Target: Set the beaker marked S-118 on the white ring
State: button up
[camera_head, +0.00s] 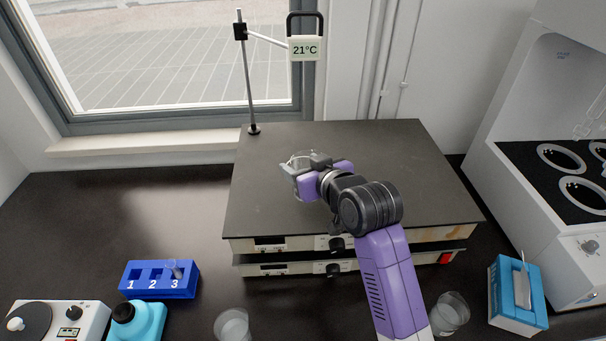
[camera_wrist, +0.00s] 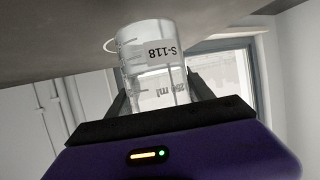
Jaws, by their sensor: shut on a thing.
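My gripper (camera_head: 298,178) is shut on a clear glass beaker (camera_head: 299,160) above the dark top of the hotplate unit. In the wrist view the beaker (camera_wrist: 150,68) sits between the fingers (camera_wrist: 160,97), and its label reads S-118, upside down in the picture. A ml marking shows lower on the glass. The beaker looks empty, and whether it touches the plate is hard to tell. White rings (camera_head: 562,145) lie on the dark deck of the white cabinet at the right; several show, some cut by the picture edge.
The wide hotplate (camera_head: 265,200) fills the middle, with a rod stand (camera_head: 246,80) and a 21°C display (camera_head: 305,49) behind. Two more glass beakers stand in front (camera_head: 232,325), (camera_head: 449,314). A blue tissue box (camera_head: 518,300) stands before the cabinet. A blue numbered rack (camera_head: 160,280) is left.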

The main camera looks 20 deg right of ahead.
jog(key=shift+w+d+b, duration=0.4)
jog(key=shift+w+d, duration=0.15)
jog(key=shift+w, duration=1.2)
jog(key=shift+w+d+b, duration=0.45)
jog(key=shift+w+d, duration=0.1)
jog(key=shift+w, duration=1.15)
jog(key=shift+w+d+b, duration=0.4)
jog(key=shift+w+d, duration=0.15)
jog(key=shift+w, duration=1.2)
jog(key=shift+f+b, duration=0.6)
jog(key=shift+f, duration=0.6)
jog(key=o, duration=1.7)
jog(key=shift+o, duration=0.2)
jog(key=shift+s, duration=0.15)
